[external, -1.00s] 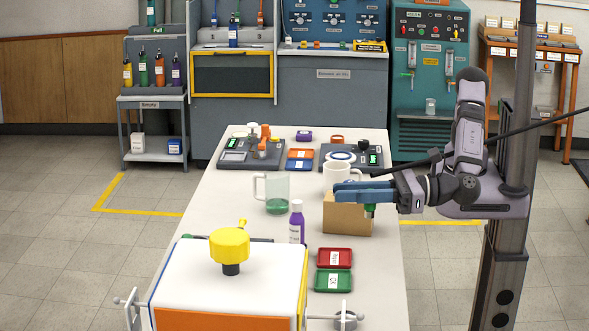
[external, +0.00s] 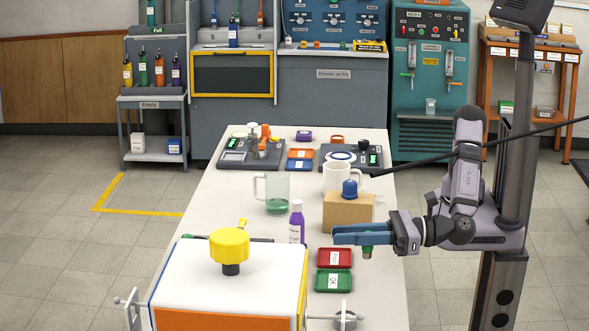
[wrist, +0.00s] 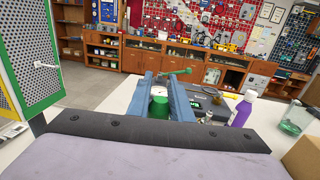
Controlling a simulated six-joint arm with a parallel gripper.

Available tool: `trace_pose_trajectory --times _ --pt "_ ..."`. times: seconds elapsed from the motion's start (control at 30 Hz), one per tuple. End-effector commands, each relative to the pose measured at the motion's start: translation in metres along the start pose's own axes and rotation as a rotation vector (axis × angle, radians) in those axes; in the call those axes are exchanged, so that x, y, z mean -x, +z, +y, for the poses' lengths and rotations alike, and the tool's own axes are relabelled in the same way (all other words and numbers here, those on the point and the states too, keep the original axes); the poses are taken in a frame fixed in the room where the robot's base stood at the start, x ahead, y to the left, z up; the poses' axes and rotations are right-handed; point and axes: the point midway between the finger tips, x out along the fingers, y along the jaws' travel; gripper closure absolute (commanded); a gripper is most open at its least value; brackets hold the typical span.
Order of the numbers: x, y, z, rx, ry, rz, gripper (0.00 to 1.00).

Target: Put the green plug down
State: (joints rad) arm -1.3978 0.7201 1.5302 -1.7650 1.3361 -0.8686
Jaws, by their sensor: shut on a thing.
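My gripper (external: 338,234) points left over the right side of the white table. It is shut on the green plug (external: 367,250), whose lower end hangs beneath the blue fingers. The plug's upper part is hidden by the fingers in the external view. In the wrist view the green plug (wrist: 158,104) sits between the two blue fingers, with a pale top. A red tray (external: 334,258) and a green tray (external: 333,281) lie on the table below and to the left of the plug. The plug appears to be above the table; its exact height is unclear.
A cardboard block (external: 347,214) with a blue knob-like piece (external: 350,188) stands behind my gripper. A purple bottle (external: 297,222), a beaker (external: 276,200) and a white mug (external: 337,176) stand nearby. A white box with a yellow knob (external: 229,246) fills the near left.

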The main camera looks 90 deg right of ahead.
Motion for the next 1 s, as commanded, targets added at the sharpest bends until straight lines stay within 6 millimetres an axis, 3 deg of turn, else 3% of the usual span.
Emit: trace_pose_trajectory --times 0.1,0.57,1.0 --pt "0.0 -0.015 0.0 -0.001 0.0 -0.001 1.0" --pt "0.0 -0.018 0.0 0.001 0.0 0.0 1.0" --pt "0.0 -0.064 0.0 0.0 0.0 -0.002 1.0"
